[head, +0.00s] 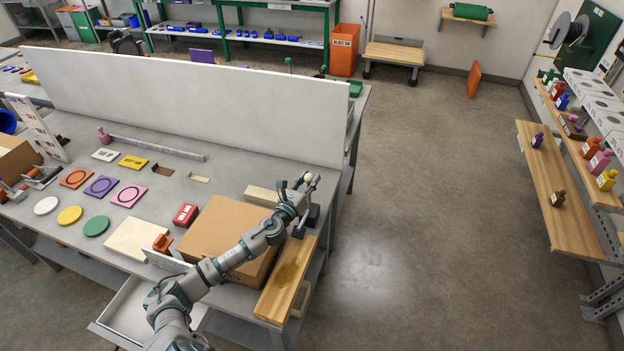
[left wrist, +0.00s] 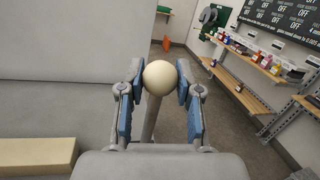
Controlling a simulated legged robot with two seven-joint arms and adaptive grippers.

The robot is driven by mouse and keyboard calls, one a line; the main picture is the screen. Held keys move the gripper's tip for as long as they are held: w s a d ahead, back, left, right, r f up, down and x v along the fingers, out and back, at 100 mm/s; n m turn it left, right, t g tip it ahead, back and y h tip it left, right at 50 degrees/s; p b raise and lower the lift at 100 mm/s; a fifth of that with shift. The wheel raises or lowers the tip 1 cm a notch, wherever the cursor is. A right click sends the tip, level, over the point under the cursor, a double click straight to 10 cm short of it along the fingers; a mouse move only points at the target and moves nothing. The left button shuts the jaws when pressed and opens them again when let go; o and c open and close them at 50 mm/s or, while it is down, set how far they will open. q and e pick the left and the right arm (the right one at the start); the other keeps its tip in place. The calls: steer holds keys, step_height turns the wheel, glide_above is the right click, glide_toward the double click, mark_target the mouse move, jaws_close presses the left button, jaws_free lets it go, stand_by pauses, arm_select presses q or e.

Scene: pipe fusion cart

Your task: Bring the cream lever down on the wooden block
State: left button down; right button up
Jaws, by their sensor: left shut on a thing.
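The cream lever has a round cream knob (head: 308,177) at the table's right side. In the left wrist view the knob (left wrist: 160,77) sits between the blue finger pads, with its grey rod (left wrist: 151,118) running down below it. My left gripper (head: 304,183) is shut on the knob, and the lever stands raised. A pale wooden block (head: 262,195) lies on the table just left of the gripper. It also shows at the lower left of the left wrist view (left wrist: 38,156). The lever's dark base (head: 313,215) is partly hidden by my gripper. My right gripper is not in view.
A cardboard box (head: 215,225) stands close under my left arm. A wooden board (head: 275,300) lies along the table's right edge. A white panel (head: 190,95) runs along the back. Open floor lies to the right.

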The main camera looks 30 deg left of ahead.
arm_select(q)
steer(key=shift+s+d+f+p, duration=0.1)
steer(key=shift+s+p, duration=0.05)
steer(key=shift+s, duration=0.3)
steer(key=shift+s+d+f+p, duration=0.1)
steer(key=shift+s+p, duration=0.05)
steer(key=shift+s, duration=0.3)
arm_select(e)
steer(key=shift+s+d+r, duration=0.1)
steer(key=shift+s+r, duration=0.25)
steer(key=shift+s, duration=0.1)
arm_select(q)
steer(key=c, duration=1)
jaws_free()
steer(key=shift+c, duration=0.2)
steer(key=shift+o, duration=1.3)
steer(key=shift+s+a+r, duration=0.1)
steer(key=s+f, duration=0.1)
steer(key=s, duration=1.1)
steer(key=shift+d+f, duration=0.2)
steer(key=shift+f, duration=0.05)
